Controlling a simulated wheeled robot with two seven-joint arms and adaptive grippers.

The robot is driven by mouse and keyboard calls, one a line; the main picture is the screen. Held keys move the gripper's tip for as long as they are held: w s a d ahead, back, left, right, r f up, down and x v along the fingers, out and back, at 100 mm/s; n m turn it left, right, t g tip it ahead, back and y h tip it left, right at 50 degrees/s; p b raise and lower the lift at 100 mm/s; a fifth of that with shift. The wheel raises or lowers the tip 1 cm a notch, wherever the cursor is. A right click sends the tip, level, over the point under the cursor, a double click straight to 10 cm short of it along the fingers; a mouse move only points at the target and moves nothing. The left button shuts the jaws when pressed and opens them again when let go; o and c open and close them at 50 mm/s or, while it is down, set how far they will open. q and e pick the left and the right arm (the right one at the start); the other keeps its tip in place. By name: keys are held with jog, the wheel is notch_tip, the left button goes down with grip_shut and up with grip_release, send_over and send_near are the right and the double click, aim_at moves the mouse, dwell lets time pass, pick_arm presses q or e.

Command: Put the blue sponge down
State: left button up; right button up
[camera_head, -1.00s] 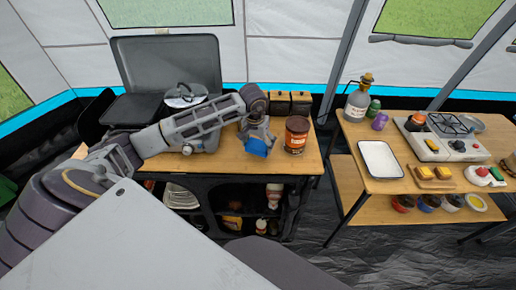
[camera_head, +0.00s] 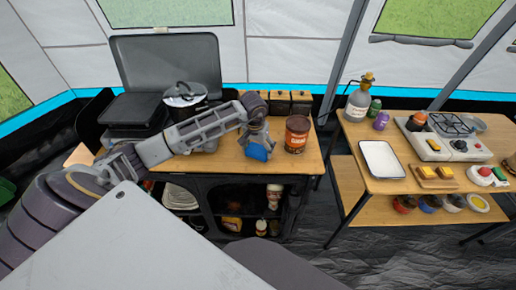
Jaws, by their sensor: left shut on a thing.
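The blue sponge (camera_head: 258,152) is held in my left gripper (camera_head: 257,144), which points down over the front right part of the left wooden table (camera_head: 226,163). The gripper is shut on the sponge. The sponge is at or just above the tabletop; I cannot tell whether it touches. The upper part of the sponge is hidden by the fingers. My right gripper is not in view.
A brown can (camera_head: 297,134) stands close to the right of the sponge. A lidded pot (camera_head: 184,97) and dark canisters (camera_head: 302,102) stand behind. The right table (camera_head: 415,180) holds a white tray (camera_head: 382,162), a stove (camera_head: 446,145) and bottles.

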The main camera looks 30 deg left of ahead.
aim_at(257, 151)
pick_arm(q)
jog(key=shift+f, duration=0.1)
jog(key=o, duration=0.8)
jog(key=shift+r, duration=0.2)
jog(key=shift+s+d+r+b, duration=0.1)
jog(key=shift+s+r+b, duration=0.15)
jog(key=shift+r, duration=1.6)
jog(key=shift+s+r+b, duration=0.1)
jog(key=shift+s+r, duration=0.2)
jog(key=shift+r, duration=1.55)
